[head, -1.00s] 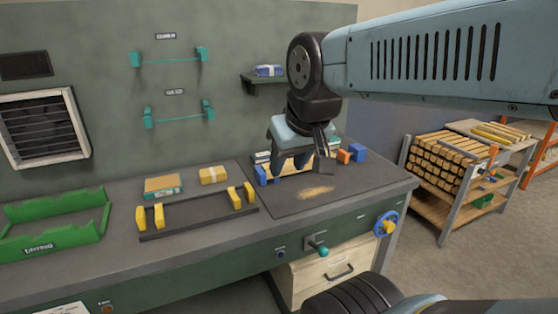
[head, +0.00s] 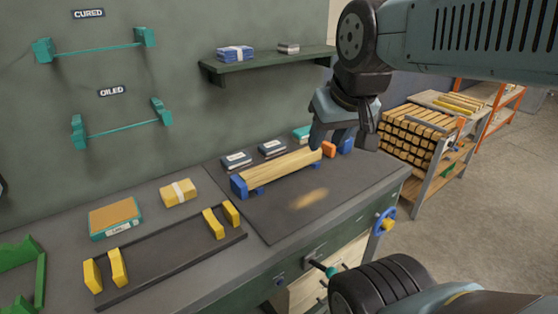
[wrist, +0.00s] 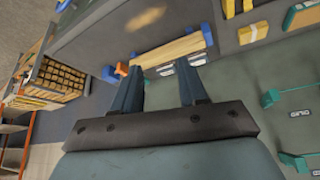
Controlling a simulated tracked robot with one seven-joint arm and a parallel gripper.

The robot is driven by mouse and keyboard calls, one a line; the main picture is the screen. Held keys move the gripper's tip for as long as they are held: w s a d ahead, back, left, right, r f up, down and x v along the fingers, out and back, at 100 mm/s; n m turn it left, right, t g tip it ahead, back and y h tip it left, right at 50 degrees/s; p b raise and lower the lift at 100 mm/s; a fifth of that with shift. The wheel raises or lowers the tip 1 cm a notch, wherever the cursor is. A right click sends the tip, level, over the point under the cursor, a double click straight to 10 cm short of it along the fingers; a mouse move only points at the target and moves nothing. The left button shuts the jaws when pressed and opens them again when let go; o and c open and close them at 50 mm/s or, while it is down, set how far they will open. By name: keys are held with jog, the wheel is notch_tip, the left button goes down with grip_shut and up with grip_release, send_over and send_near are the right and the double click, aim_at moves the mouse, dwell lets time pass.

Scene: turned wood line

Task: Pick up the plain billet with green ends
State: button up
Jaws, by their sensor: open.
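A plain pale wooden billet (head: 285,168) lies level across blue supports (head: 240,187) on the dark mat at the right of the bench. It also shows in the wrist view (wrist: 168,50), beyond my fingertips. I cannot make out green on its ends. Its right end is partly behind my gripper in the head view. My gripper (head: 343,142) is open and empty, near the right end of the billet. In the wrist view my gripper (wrist: 161,66) has its two fingers apart with nothing between them.
A rack of stacked billets (head: 415,130) stands right of the bench. An orange block (head: 328,149) and dark boxes (head: 236,161) sit close to the billet. A black tray with yellow supports (head: 165,255) lies left. A wall shelf (head: 265,65) is above.

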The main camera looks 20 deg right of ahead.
jog(key=shift+a, duration=0.15)
jog(key=o, duration=0.3)
jog(key=shift+w+n, duration=0.15)
jog(key=shift+n, duration=0.15)
jog(key=o, duration=0.3)
jog(key=shift+w+d+f+n+g+h, duration=0.1)
jog(key=shift+w+d+n+g+h, duration=0.1)
jog(key=shift+w+d+n, duration=0.3)
jog(key=shift+w+d+f+n+g+h, duration=0.1)
jog(key=shift+w+d+n+g, duration=0.15)
jog(key=shift+w+n, duration=0.35)
jog(key=shift+o, duration=0.3)
jog(key=w+a+f+n+g+h, duration=0.1)
jog(key=w+f+n+g+h, duration=0.1)
jog(key=w+n, duration=0.5)
jog(key=shift+w+a+f, duration=0.15)
jog(key=shift+w+f, duration=0.25)
jog(key=shift+w, duration=0.6)
jog(key=n+h, duration=0.4)
jog(key=n, duration=0.8)
send_near(282, 161)
jog(key=shift+g, duration=0.35)
jog(key=x, duration=0.5)
jog(key=shift+w+a+f, duration=0.1)
jog(key=shift+a, duration=0.05)
jog(key=shift+x, duration=3.2)
